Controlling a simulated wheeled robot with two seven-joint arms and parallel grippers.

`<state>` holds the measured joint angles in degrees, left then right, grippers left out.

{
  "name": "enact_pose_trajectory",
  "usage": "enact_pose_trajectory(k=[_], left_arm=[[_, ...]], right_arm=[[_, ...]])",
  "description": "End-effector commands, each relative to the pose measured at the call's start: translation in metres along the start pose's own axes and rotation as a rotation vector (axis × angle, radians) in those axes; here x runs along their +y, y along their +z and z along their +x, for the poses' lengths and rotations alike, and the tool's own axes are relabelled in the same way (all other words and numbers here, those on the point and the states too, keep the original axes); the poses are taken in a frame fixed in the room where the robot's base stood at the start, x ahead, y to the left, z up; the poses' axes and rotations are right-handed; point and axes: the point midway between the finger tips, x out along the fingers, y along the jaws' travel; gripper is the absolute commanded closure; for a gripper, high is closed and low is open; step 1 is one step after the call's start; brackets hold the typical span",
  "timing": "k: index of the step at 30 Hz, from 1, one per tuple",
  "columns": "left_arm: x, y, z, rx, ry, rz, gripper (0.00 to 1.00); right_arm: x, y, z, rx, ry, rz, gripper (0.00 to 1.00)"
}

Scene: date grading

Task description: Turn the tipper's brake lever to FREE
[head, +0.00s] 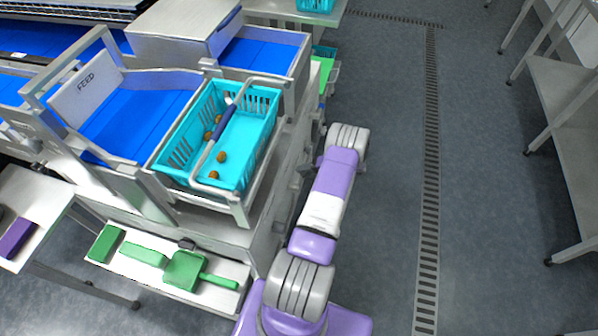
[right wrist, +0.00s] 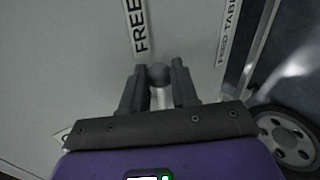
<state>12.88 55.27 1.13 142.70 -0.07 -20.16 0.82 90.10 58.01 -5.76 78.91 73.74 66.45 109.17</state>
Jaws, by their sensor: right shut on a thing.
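A pale piece, perhaps the lever's shaft, shows between the fingers. The FREE label (right wrist: 140,28) is on the grey panel just beyond the knob, slightly left. In the head view the tipper (head: 192,196) holds a turquoise crate (head: 270,112) with several brown dates in it. My right arm reaches along the tipper's right side; its gripper and the lever are hidden there. My left gripper is not in view.
A FEED TABLE label (right wrist: 227,35) and a wheel (right wrist: 288,138) are right of my gripper. Green tools (head: 185,270) lie on a low shelf. The floor (head: 390,180) on the right is clear up to metal racks.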

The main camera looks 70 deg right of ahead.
Motion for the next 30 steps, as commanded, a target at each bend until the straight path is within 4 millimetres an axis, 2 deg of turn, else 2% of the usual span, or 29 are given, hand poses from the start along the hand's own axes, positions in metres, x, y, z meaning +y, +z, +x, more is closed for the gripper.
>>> enact_pose_trajectory(k=[10, 11, 12, 22, 26, 30], left_arm=[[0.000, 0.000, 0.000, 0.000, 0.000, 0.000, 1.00], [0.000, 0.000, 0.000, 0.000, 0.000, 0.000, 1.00], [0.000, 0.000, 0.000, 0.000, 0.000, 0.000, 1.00], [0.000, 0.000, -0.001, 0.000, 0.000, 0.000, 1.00], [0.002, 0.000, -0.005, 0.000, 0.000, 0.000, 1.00], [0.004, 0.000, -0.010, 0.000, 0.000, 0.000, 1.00]], right_arm=[[-0.003, -0.003, 0.000, 0.008, -0.006, 0.005, 1.00], [-0.003, -0.003, 0.000, 0.008, -0.006, 0.005, 0.68], [-0.003, -0.003, 0.000, 0.007, -0.006, 0.005, 0.62], [-0.001, -0.001, -0.003, 0.004, -0.003, 0.002, 0.61], [-0.001, 0.000, -0.019, 0.002, -0.004, 0.003, 0.61], [0.000, 0.000, -0.045, 0.002, -0.006, 0.002, 0.61]])
